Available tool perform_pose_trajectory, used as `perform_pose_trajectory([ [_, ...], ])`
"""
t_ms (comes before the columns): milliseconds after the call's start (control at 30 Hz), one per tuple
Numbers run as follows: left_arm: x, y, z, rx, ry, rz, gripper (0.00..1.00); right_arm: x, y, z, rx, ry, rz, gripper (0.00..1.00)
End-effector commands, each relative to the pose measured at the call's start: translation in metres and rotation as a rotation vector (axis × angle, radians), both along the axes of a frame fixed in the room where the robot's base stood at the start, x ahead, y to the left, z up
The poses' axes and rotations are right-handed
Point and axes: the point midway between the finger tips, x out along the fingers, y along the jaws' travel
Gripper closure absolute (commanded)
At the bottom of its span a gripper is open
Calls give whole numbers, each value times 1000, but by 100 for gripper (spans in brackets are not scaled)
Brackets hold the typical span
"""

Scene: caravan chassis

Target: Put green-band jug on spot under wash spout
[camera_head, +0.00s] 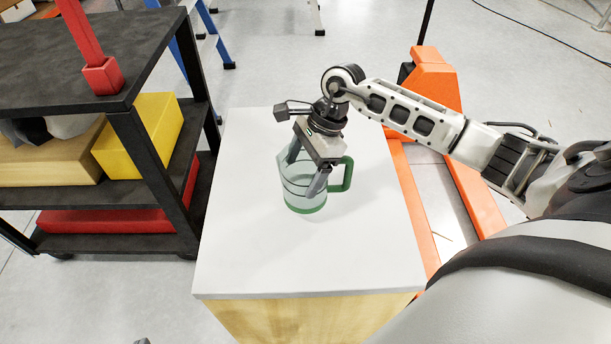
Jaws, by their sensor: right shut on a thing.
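The green-band jug (306,208) is clear, with a green band round its base and a green handle on its right side. It is upright over the middle of a white-topped stand; I cannot tell whether its base touches the top. My right gripper (304,170) reaches in from the right and is shut on the jug from above, partly hiding its rim. I cannot make out a wash spout or a marked spot.
The white tabletop (255,250) is otherwise bare. A black shelf cart (150,60) stands close on its left, bearing a red upright bar (82,35), a yellow box (140,135) and a red case (105,220). An orange pallet jack (432,75) stands behind right.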

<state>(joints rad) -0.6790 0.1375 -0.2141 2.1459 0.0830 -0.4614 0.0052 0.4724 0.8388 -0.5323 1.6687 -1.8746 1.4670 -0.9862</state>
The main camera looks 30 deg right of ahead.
Motion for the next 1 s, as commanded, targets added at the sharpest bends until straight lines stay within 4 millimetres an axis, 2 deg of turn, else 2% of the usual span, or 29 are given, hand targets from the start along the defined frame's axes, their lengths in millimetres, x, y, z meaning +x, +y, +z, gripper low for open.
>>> perform_pose_trajectory([
  [100, -1, 0, -2, 0, 2, 0, 100, 9, -8, -14, 1, 0, -2, 45],
  [300, -1, 0, -2, 0, 4, -1, 100, 17, -16, -28, 1, 1, -2, 45],
  [500, -2, 0, 3, 4, 4, -1, 100, 16, -14, -53, 2, 0, 0, 45],
  [900, -2, 0, -3, 2, 6, -1, 100, 16, -15, -61, 0, -3, 1, 45],
  [933, -3, 0, -1, 1, 5, -1, 100, 16, -15, -59, 0, -2, 1, 11],
  [967, -3, 0, -1, 1, 6, -2, 100, 16, -15, -59, 0, -2, 1, 3],
  [1000, -2, 0, -1, 1, 6, -2, 100, 16, -15, -59, 0, -2, 1, 0],
])
